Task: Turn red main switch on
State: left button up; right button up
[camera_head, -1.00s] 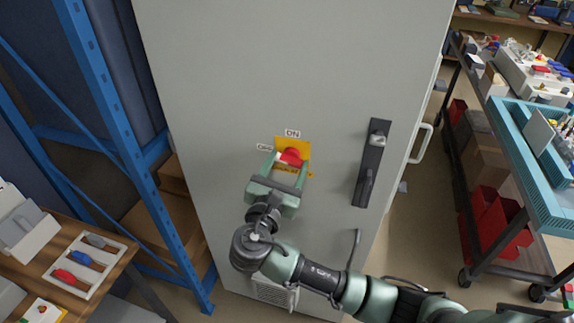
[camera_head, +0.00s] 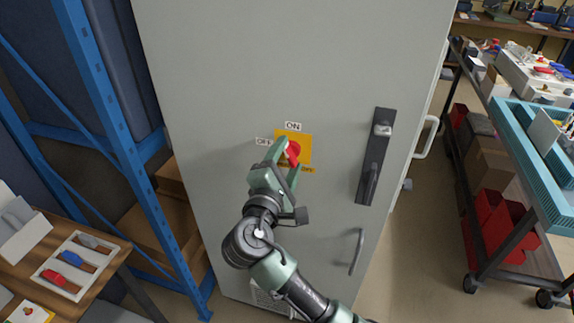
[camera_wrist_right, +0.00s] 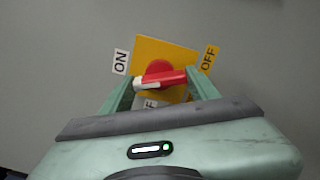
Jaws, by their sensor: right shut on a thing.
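The red main switch (camera_head: 294,150) sits on a yellow plate (camera_head: 306,140) on the grey cabinet door. An ON label (camera_head: 293,126) is above the plate and an OFF label (camera_head: 263,141) is to its left. My right gripper (camera_head: 289,153) is shut on the red switch handle from below left. In the right wrist view the handle (camera_wrist_right: 168,78) lies between the two fingers. Its white tip is on the left, somewhat below the ON label (camera_wrist_right: 121,61). My left gripper is not in view.
A black door latch (camera_head: 373,157) is right of the switch. A blue rack post (camera_head: 120,130) and a table with a tool tray (camera_head: 85,267) stand at left. A cart with a teal tray (camera_head: 535,150) stands at right. The door above the switch is clear.

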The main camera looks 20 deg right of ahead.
jog(key=m+b, duration=0.1)
jog(key=m, duration=0.1)
jog(key=m+b, duration=0.1)
jog(key=shift+f+m+b, duration=0.2)
jog(key=shift+m+b, duration=0.1)
jog(key=shift+m, duration=0.1)
jog(key=shift+r+m+b, duration=0.1)
jog(key=shift+m+b, duration=0.25)
jog(key=shift+m, duration=0.15)
jog(key=o, duration=1.4)
jog(key=shift+c, duration=0.2)
